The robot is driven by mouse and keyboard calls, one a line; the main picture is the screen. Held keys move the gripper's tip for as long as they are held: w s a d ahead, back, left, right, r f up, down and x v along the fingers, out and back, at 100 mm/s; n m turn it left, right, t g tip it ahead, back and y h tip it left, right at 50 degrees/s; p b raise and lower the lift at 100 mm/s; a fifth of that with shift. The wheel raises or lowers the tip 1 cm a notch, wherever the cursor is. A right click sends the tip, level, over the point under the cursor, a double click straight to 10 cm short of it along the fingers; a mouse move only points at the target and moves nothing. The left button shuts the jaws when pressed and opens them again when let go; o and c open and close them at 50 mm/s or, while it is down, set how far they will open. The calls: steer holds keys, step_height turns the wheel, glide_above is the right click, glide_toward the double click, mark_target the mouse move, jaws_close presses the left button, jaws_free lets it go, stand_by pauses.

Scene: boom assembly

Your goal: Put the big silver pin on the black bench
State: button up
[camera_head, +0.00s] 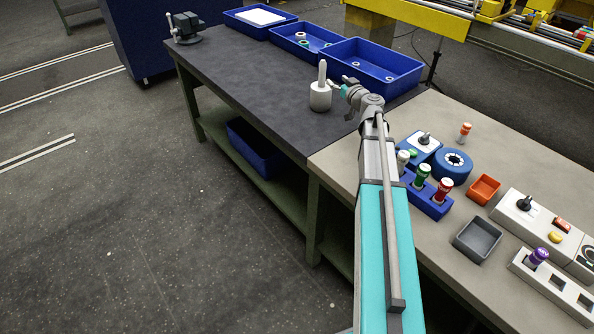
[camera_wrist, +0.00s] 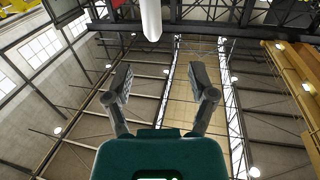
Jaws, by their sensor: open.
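The big silver pin (camera_head: 320,97) is pale grey, with a wide round base and a thinner upright shaft. It stands upright on the black bench (camera_head: 255,85), near its right part. My gripper (camera_head: 342,88) is just right of the pin, at the end of my arm. In the wrist view the pin's pale shaft (camera_wrist: 151,18) shows at the top, beyond the spread fingers of my gripper (camera_wrist: 164,80). The fingers are open with nothing between them. The gripper's tips look very close to the pin in the head view; I cannot tell if they touch.
Blue bins (camera_head: 372,75) line the bench's back edge. A vise (camera_head: 186,27) sits at the far left corner. The beige bench (camera_head: 345,160) on the right holds blue holders (camera_head: 427,198), an orange tray (camera_head: 483,189) and a grey tray (camera_head: 478,241). The black bench's middle is clear.

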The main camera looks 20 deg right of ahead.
steer(key=s+a+f+n+g+y, duration=0.1)
steer(key=s+a+f+g, duration=0.25)
steer(key=a, duration=0.45)
steer(key=s+a+f+n+g+y, duration=0.1)
steer(key=s+a+f+g+y, duration=0.2)
steer(key=a, duration=0.5)
steer(key=s+a+f+n+g, duration=0.1)
steer(key=s+a+f+g, duration=0.2)
steer(key=s+a+f, duration=0.35)
steer(key=s+a+f+m+g+h, duration=0.2)
steer(key=s+g+h, duration=0.1)
steer(key=s, duration=0.5)
steer(key=s+a+f+m+g+h, duration=0.2)
steer(key=s+g, duration=0.3)
steer(key=s, duration=0.3)
steer(key=shift+s+a+f+h, duration=0.3)
steer(key=shift+a+f+h, duration=0.4)
steer(key=shift+a, duration=0.1)
steer(key=shift+r, duration=0.15)
step_height(320, 180, up, 9)
steer(key=p, duration=0.9)
steer(key=shift+r+p, duration=0.2)
steer(key=shift+p, duration=0.1)
